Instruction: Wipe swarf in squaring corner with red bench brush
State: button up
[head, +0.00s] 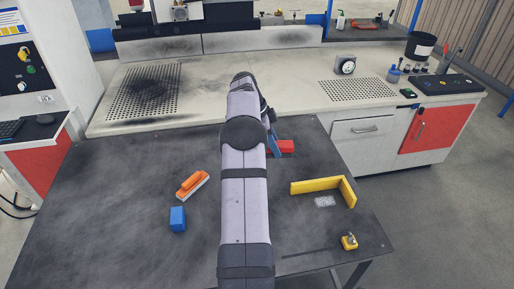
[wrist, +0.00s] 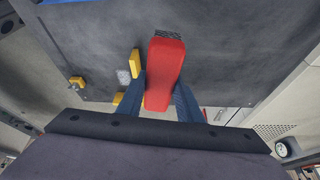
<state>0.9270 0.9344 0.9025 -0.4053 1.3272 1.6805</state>
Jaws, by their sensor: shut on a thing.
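The red bench brush (wrist: 165,72) is held between the two blue fingers of my gripper (wrist: 161,84) in the wrist view, with dark bristles at its far end. In the head view the red brush (head: 287,147) shows beside my gripper (head: 273,143), partly hidden by my arm, near the table's far edge. The yellow squaring corner (head: 318,187) is an L-shaped fence on the dark table, right of my arm. A pale patch of swarf (head: 325,201) lies inside its angle. In the wrist view, the swarf (wrist: 123,77) and yellow corner (wrist: 135,62) are left of the brush.
An orange brush-like tool (head: 192,184) and a blue block (head: 178,218) lie left of my arm. A small yellow item (head: 349,242) sits near the table's right edge. A pale bench (head: 290,92) with several items stands behind. The table's left part is clear.

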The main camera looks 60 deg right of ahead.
jog(key=s+r+m+y+p, duration=0.1)
jog(key=s+m+p, duration=0.2)
jog(key=s, duration=1.5)
notch_tip(320, 180, down, 8)
jog(key=s+n+h, duration=0.1)
jog(key=n, duration=0.3)
jog(key=shift+d+f+n+h, duration=0.15)
jog(key=shift+f+n+h, duration=0.05)
jog(key=shift+n+h, duration=0.1)
jog(key=shift+f+b, duration=0.1)
jog(key=shift+b, duration=0.35)
notch_tip(320, 180, down, 5)
jog(key=b, duration=0.5)
jog(key=shift+f+b, duration=0.4)
jog(key=shift+b, duration=0.35)
